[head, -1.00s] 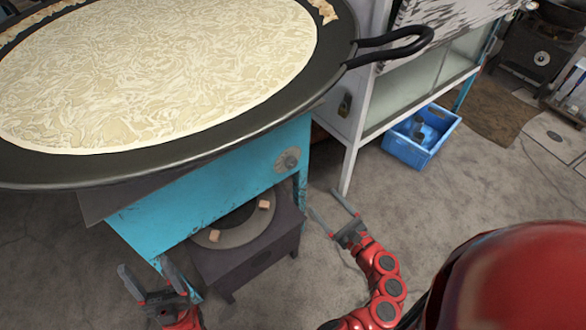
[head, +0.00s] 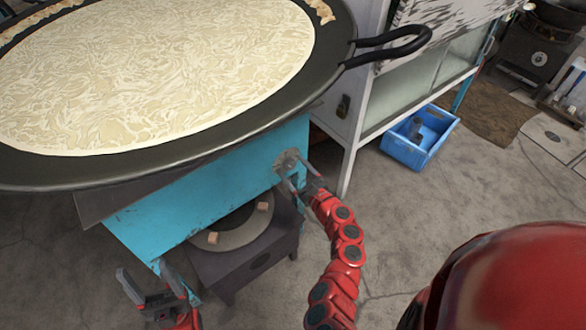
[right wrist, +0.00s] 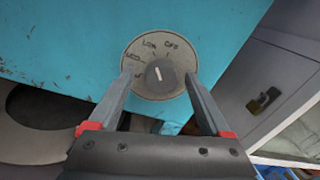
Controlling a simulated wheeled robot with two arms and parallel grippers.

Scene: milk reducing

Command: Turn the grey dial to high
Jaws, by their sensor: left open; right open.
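The grey dial (head: 287,158) is on the blue stove's front face, near its right corner. In the right wrist view, the dial's knob (right wrist: 162,75) sits on a round plate with the labels OFF, LOW and MED; other markings are partly covered by the left finger. The white pointer line tilts up and slightly left, roughly toward LOW. My right gripper (head: 292,173) is open, its fingers on either side of the knob; I cannot tell whether they touch the plate. My left gripper (head: 144,280) is open and empty, low at the left front of the stove.
A wide black pan (head: 215,140) with a pale layer of milk sits above the blue stove (head: 165,215). Its handle (head: 410,42) sticks out right. A dark burner stand (head: 250,260) is below.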

